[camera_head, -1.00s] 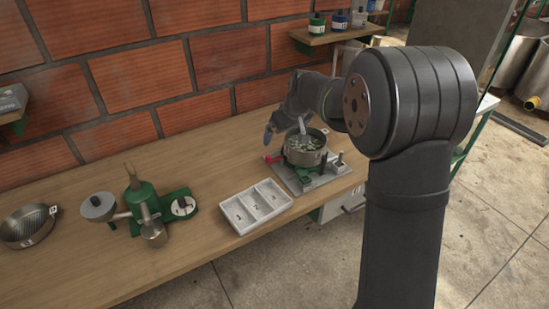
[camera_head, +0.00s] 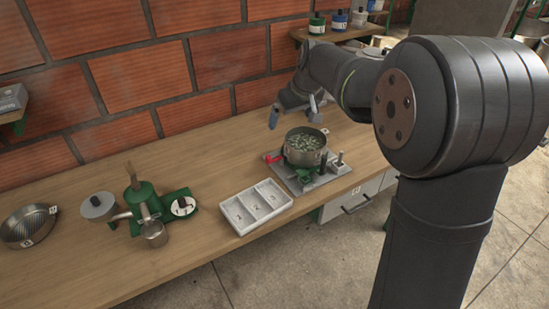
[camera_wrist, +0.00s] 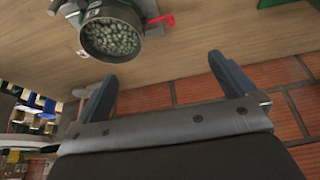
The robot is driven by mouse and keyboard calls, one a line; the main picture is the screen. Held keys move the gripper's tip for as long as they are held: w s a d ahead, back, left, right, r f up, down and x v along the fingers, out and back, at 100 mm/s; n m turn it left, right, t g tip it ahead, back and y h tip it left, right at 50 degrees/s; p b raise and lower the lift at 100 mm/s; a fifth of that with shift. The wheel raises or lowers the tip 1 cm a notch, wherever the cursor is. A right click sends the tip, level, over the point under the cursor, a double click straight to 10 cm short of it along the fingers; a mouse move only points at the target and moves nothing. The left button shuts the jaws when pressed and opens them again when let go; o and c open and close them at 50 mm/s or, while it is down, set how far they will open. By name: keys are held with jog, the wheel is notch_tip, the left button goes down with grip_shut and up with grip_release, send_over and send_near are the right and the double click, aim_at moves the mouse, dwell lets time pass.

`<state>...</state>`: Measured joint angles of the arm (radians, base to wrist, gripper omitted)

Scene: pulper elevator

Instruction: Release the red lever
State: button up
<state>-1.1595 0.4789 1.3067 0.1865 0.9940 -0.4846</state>
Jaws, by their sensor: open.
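The red lever (camera_head: 274,158) sticks out at the left side of the pot's stand in the head view. It also shows in the wrist view (camera_wrist: 160,20), beside the pot. The metal pot (camera_head: 305,157), full of pale green beans, sits on the grey and green stand (camera_head: 312,180); it also shows in the wrist view (camera_wrist: 83,40). My gripper (camera_head: 295,112) is above and behind the pot, towards the brick wall. In the wrist view my gripper (camera_wrist: 166,68) has its two fingers wide apart with nothing between them. It is apart from the lever.
A white three-compartment tray (camera_head: 230,216) lies to the left of the stand. A green machine (camera_head: 145,205) and a round metal pan (camera_head: 30,226) stand further left. The brick wall (camera_head: 150,85) bounds the bench at the back. A shelf with bottles (camera_head: 335,35) is behind my arm.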

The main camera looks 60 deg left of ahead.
jog(key=shift+d+r, duration=0.25)
jog(key=shift+r, duration=0.4)
